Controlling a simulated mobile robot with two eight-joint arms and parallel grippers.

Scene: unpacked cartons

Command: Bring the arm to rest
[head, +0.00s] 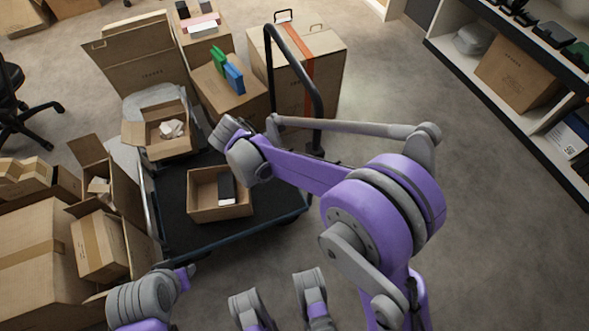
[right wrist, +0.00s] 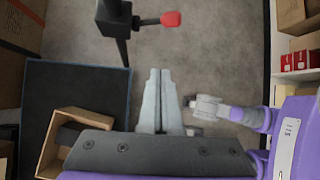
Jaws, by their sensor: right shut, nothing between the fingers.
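My right gripper (right wrist: 158,100) shows in the right wrist view. Its two grey fingers are together with nothing between them, above the grey floor beside the dark cart. In the head view my purple and grey right arm reaches from the lower right over the cart, and its fingers cannot be made out there. Part of my left arm shows at the lower left of the head view. I see no left fingers.
The dark cart (head: 172,228) carries an open carton (head: 205,211) with a dark item inside; its black handle (head: 317,95) rises nearby. Cartons (head: 30,240) crowd the left, and more stand behind. A shelf (head: 433,43) is at the right. Floor (head: 480,210) between is clear.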

